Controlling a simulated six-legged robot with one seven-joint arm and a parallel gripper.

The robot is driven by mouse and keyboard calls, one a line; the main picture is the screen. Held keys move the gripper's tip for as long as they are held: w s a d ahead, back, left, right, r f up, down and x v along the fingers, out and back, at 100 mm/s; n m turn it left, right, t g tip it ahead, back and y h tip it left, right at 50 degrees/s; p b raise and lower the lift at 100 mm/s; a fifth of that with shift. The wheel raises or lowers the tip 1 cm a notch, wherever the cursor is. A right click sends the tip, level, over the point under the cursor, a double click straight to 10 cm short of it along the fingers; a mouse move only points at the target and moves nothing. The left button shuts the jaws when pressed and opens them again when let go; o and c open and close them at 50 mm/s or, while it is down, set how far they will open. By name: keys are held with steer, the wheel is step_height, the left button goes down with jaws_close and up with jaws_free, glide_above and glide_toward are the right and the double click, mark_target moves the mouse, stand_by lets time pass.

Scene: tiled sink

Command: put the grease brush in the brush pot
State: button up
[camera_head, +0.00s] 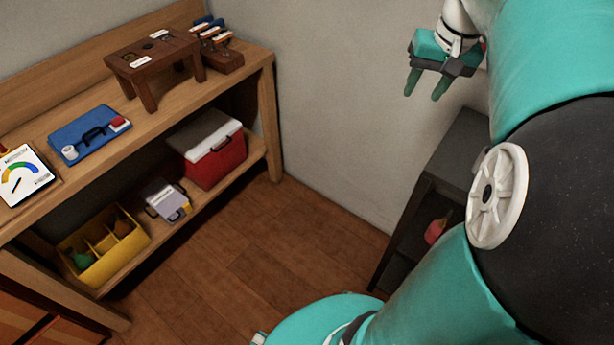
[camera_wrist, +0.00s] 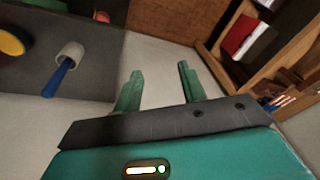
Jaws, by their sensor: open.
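In the wrist view, a pale grey cup-like pot (camera_wrist: 71,53) is at the left against a dark grey surface. A blue handle (camera_wrist: 57,78), perhaps the grease brush's, reaches from the pot's mouth toward the lower left. I cannot tell whether it stands inside the pot or only overlaps it; no bristles show. My gripper (camera_head: 425,88) is raised near the wall at the upper right of the head view. Its two green fingers, also in the wrist view (camera_wrist: 160,73), are apart with nothing between them. The pot lies left of the fingers, apart from them.
A wooden bench (camera_head: 187,98) holds a blue tray (camera_head: 85,138), a brown stand (camera_head: 157,55) and a gauge board (camera_head: 22,176). Its lower shelf holds a red cooler (camera_head: 220,160) and a yellow bin (camera_head: 103,262). A dark cabinet (camera_head: 458,155) stands at the right. Floor between is clear.

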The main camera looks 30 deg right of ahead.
steer(key=s+a+f+n+t, duration=0.1)
steer(key=a+f+n, duration=0.1)
steer(key=a, duration=0.7)
steer(key=s+a+f+n+t, duration=0.1)
steer(key=s+a+f+n, duration=0.1)
steer(key=a, duration=0.8)
steer(key=s+a+f+n+t, duration=0.1)
steer(key=s+a+f+n, duration=0.1)
steer(key=a, duration=0.7)
steer(key=shift+s+a+f, duration=0.15)
steer(key=shift+s+f, duration=0.05)
steer(key=shift+f, duration=0.25)
steer(key=shift+c, duration=0.5)
steer(key=shift+d, duration=0.2)
